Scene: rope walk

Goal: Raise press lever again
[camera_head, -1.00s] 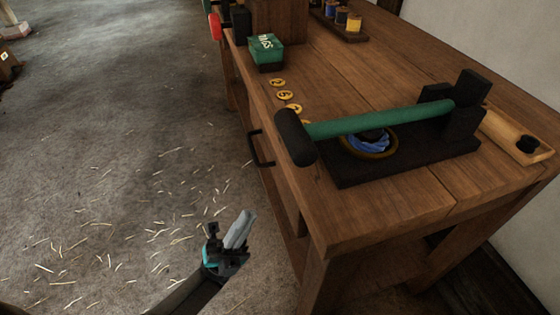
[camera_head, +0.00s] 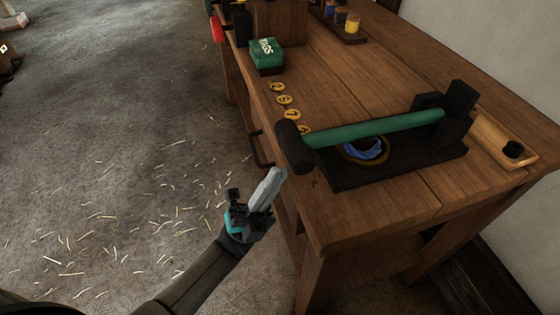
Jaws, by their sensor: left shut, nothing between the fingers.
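The press lever (camera_head: 375,130) is a green bar with a dark round grip (camera_head: 293,147) at its left end. It lies low over the black press base (camera_head: 410,163), joined to a black hinge block (camera_head: 456,112) at the right. A blue coil in a brown ring (camera_head: 365,150) sits on the base under the lever and is partly hidden by it. My left gripper (camera_head: 270,185) is shut and empty. It is in front of the bench's left edge, below the lever's grip and apart from it. My right gripper is not in view.
The wooden bench (camera_head: 440,200) fills the right side. Several yellow numbered discs (camera_head: 284,100) lie along its left edge, near a green box (camera_head: 266,55). A spool rack (camera_head: 345,30) stands at the back, a wooden tray (camera_head: 500,140) at right. The floor (camera_head: 120,150) at left is open.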

